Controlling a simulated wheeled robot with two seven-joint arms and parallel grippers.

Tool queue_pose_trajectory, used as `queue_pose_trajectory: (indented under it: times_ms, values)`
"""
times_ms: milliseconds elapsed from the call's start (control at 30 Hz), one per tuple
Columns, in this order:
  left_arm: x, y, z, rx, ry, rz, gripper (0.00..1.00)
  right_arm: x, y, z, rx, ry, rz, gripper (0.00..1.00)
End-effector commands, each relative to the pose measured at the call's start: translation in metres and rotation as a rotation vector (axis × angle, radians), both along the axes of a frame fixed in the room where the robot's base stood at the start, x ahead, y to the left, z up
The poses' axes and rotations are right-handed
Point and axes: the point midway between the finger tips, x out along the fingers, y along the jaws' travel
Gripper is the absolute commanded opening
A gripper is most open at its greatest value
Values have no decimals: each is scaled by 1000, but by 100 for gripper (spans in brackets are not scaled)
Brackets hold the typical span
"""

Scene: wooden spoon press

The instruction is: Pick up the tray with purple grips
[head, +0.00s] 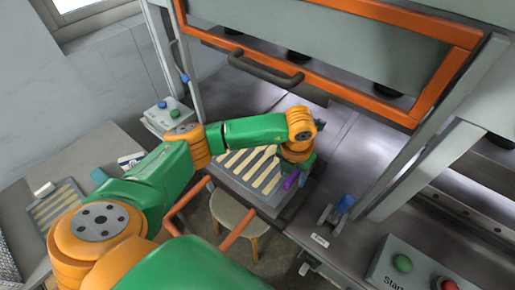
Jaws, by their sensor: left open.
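A grey tray (226,181) holding several pale wooden spoons sits at the press, in the middle of the head view. A purple grip (291,180) shows at its right end. My left gripper (297,172) is directly above and beside this purple grip. It is open; the picture does not show whether its fingers touch or surround the grip. My left arm covers the tray's far left part, and no second purple grip shows. My right gripper is not in view.
The press has a raised orange-framed guard (350,97) above. A small stool (238,214) and orange bars (239,229) are below the tray. Another tray of spoons (57,206) lies on the left table. Button boxes stand at back left (168,114) and front right (415,268).

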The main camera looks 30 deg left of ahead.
Motion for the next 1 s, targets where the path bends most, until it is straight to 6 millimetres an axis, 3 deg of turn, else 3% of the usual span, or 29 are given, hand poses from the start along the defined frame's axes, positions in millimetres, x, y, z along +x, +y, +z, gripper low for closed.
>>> queue_pose_trajectory:
  times_ms: [167,267,400,1000]
  values:
    - [0,0,-2,-2,-1,-1,57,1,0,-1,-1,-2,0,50]
    - [0,-1,-2,-2,-1,-1,36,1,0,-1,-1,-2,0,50]
    - [0,-1,-2,-3,-1,-1,0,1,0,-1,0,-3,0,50]
    - [0,-1,-1,-3,-1,-1,0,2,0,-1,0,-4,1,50]
